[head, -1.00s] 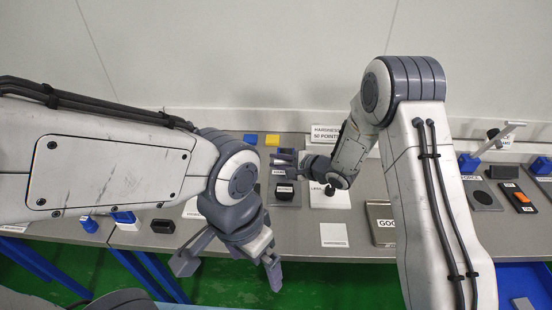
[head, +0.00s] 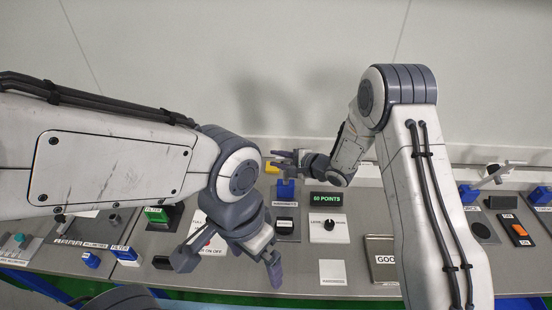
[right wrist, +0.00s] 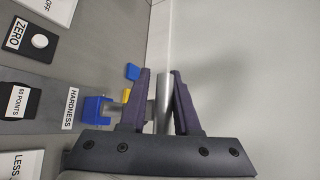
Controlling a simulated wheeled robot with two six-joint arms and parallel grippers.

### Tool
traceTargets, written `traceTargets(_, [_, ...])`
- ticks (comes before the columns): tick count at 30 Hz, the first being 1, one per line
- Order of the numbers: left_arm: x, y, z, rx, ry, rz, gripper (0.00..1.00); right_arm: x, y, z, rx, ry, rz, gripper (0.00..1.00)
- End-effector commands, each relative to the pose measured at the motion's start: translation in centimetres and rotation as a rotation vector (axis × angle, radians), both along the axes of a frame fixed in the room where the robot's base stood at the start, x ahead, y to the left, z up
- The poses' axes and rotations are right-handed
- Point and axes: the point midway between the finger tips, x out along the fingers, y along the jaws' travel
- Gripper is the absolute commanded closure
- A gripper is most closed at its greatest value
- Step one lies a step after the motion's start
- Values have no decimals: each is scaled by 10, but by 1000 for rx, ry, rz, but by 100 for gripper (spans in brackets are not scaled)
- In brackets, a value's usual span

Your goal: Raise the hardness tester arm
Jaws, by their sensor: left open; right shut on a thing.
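The hardness tester's blue block (head: 286,188) stands on the bench behind a HARDNESS label (head: 285,204). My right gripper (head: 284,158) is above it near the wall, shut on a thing. In the right wrist view my right gripper (right wrist: 160,95) is shut around a grey metal bar (right wrist: 163,90), and the blue block (right wrist: 93,108) with its bracket stands to its left. Whether the bar still joins the block is hidden behind a finger. My left gripper (head: 228,258) is open and empty over the front of the bench.
A dark panel with green POINTS text (head: 326,199) is right of the tester. A similar blue stand with a light arm (head: 495,174) is farther right. A white square (head: 332,272) and a grey plate (head: 382,258) lie in front.

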Motion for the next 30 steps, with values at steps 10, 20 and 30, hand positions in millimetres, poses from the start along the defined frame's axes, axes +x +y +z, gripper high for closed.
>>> traceTargets(10, [0,0,0,0,0,0,0,3,-3,-6,-10,10,-16,100])
traceTargets(20, [0,0,0,0,0,0,0,2,1,-4,-7,8,-7,49])
traceTargets(30, [0,0,-12,0,0,-1,0,-13,-18,5,-6,6,-10,49])
